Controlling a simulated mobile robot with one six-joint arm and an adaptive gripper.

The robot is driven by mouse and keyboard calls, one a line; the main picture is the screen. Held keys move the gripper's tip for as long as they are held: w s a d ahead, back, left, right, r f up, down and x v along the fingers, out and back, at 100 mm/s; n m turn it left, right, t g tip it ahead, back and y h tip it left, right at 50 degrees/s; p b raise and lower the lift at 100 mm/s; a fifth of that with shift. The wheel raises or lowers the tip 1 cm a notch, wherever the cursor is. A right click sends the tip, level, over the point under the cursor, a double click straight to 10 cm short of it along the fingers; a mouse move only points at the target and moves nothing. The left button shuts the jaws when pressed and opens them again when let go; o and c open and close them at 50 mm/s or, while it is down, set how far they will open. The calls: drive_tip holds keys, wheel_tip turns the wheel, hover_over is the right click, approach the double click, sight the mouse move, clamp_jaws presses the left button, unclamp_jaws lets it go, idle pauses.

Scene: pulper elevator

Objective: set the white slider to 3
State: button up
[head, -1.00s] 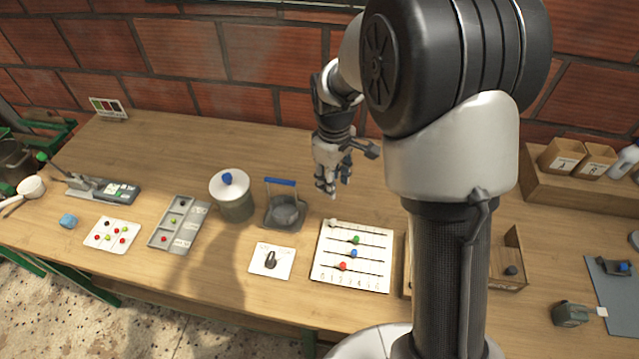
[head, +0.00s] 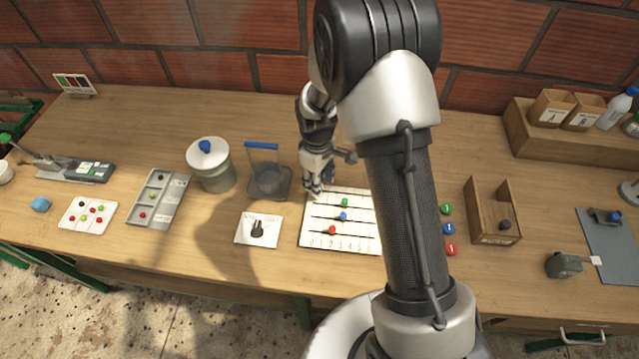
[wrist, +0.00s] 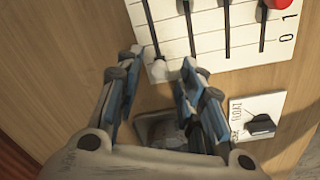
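The white slider knob (wrist: 159,71) shows in the wrist view at the end of its dark track, the outermost on the white slider board (head: 313,240). In the head view my gripper hides this knob. My gripper (head: 313,190) is low over the board's back left corner. In the wrist view my open gripper (wrist: 163,58) has one finger on each side of the white knob, with gaps visible, so it is not clamped. Green (head: 344,202), blue (head: 343,216) and red (head: 332,230) sliders sit on the other tracks. Numbers run along the board's front edge.
A card with a black knob (head: 257,229) lies left of the board. A grey holder with a blue handle (head: 262,146) and a lidded pot (head: 213,170) stand behind it. Right of my arm are coloured buttons (head: 448,230) and a wooden box (head: 480,205).

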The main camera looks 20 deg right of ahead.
drive_tip(key=shift+f, duration=0.4)
drive_tip(key=shift+c, duration=0.2)
clamp_jaws()
idle(0.4)
